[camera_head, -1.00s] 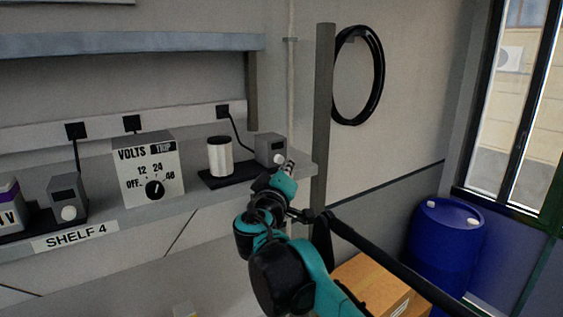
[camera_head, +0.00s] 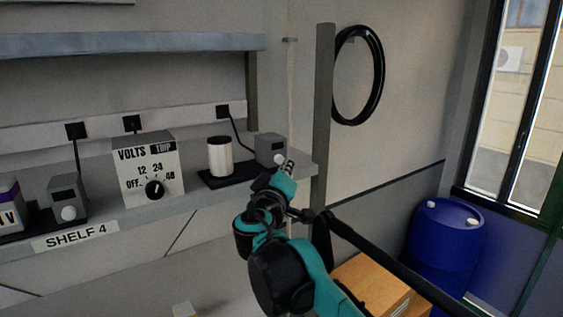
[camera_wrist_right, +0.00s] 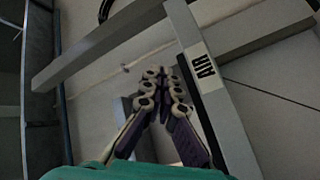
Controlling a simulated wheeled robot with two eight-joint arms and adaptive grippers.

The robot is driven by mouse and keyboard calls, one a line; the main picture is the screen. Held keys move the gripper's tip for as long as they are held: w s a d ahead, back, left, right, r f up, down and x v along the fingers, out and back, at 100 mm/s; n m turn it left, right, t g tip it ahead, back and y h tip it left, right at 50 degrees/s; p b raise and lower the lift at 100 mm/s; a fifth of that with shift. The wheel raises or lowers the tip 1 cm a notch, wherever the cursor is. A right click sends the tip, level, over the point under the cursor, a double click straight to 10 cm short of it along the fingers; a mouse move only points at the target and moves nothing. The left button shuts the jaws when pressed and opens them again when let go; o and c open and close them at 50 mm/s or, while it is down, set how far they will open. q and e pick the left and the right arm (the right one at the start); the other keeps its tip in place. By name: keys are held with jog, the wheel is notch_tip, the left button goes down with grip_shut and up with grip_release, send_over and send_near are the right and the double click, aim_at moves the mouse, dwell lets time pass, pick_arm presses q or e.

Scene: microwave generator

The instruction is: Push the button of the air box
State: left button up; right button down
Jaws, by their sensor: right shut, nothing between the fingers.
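A small grey box (camera_head: 270,147) with a round white button (camera_head: 279,160) on its front stands at the right end of the shelf. A label reading AIR (camera_wrist_right: 202,68) shows on a grey bar in the right wrist view. My right gripper (camera_head: 289,166) is shut and empty. Its fingertips are just to the right of the white button and partly overlap the box's lower front. I cannot tell whether they touch it. In the right wrist view the fingers (camera_wrist_right: 164,74) are together, and the button is not clearly visible. My left gripper is not in view.
The shelf (camera_head: 110,225) also holds a white spool (camera_head: 220,157), a volts dial box (camera_head: 148,172) and another grey box with a white knob (camera_head: 67,198). A grey post (camera_head: 323,110) stands right of the shelf. A blue drum (camera_head: 445,245) and cardboard box (camera_head: 372,280) are lower right.

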jog(key=shift+w+a, duration=0.1)
jog(key=shift+w, duration=0.05)
dwell(0.3)
jog(key=shift+w+a, duration=0.2)
jog(key=shift+w, duration=0.05)
jog(key=shift+w+a, duration=0.3)
jog(key=shift+w, duration=0.1)
dwell(0.7)
jog(key=shift+s+d, duration=0.6)
jog(key=shift+s, duration=0.2)
jog(key=shift+s, duration=0.1)
jog(key=shift+s+d, duration=0.9)
jog(key=shift+s, duration=0.25)
jog(key=shift+s+d, duration=0.85)
jog(key=shift+s, duration=0.3)
jog(key=shift+f, duration=0.1)
